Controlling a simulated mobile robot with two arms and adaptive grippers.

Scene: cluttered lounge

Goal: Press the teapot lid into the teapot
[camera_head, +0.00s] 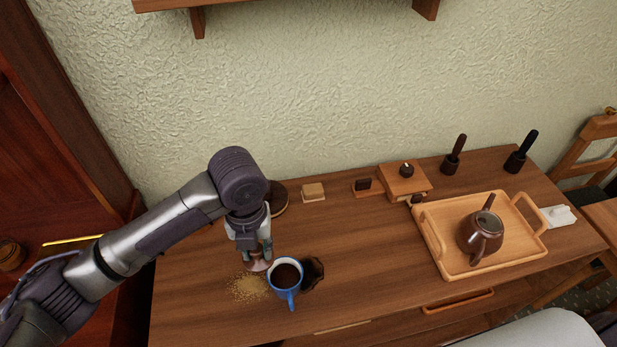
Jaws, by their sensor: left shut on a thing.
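The brown teapot (474,238) stands on a wooden tray (448,272) at the right of the table. A greyish round patch shows at its top; I cannot tell whether this is an opening or a lid. My left gripper (256,258) is at the front left of the table, well away from the teapot. It is shut on a small reddish-brown thing (258,267), mostly hidden by the fingers; I cannot tell whether it is the lid. My right gripper is out of view.
A blue cup (287,288) with dark liquid stands just right of my left gripper, beside brown grains (246,289) and a dark patch (312,272). A wooden box (404,184) and dark-handled tools (453,156) stand at the back. The table's middle is clear.

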